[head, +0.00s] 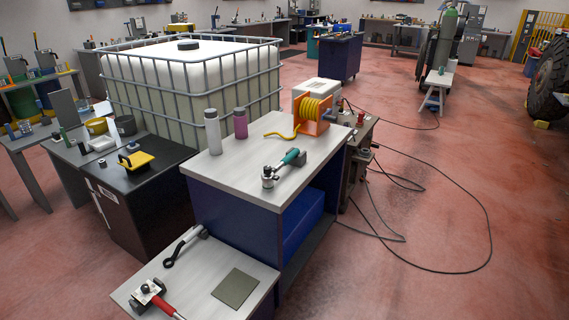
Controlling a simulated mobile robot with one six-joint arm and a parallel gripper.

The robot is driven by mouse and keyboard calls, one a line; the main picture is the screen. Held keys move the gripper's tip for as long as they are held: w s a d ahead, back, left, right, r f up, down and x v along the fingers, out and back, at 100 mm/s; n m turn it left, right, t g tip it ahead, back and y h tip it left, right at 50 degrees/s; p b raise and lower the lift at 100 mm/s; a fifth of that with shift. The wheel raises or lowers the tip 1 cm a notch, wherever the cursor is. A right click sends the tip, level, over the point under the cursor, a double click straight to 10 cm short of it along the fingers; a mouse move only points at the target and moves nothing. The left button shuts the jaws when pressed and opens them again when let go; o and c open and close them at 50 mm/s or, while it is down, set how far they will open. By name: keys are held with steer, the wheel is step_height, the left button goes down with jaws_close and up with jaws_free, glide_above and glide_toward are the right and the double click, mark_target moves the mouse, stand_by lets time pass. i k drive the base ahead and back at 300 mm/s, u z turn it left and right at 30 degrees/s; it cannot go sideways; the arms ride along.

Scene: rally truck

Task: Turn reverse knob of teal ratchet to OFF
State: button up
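In the head view, a ratchet with a teal handle (292,158) lies on the light top of the blue workbench (237,170). Its silver head (269,177) points toward the front left. A small round part stands on top of the head. The reverse knob's setting is too small to read. The teal handle end points to the back right. My gripper is not in this view.
A grey bottle (213,132), a purple bottle (241,123) and an orange reel with yellow hose (312,113) stand behind the ratchet. A lower table holds a red-handled tool (158,299) and a dark plate (235,287). Cables (440,271) lie on the open floor at right.

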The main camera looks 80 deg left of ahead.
mark_target(268, 170)
steer(key=u, duration=0.15)
steer(key=i, duration=0.7)
steer(key=u, duration=0.45)
steer(key=k, duration=0.2)
steer(key=u, duration=2.65)
steer(key=k, duration=0.25)
steer(key=u, duration=1.45)
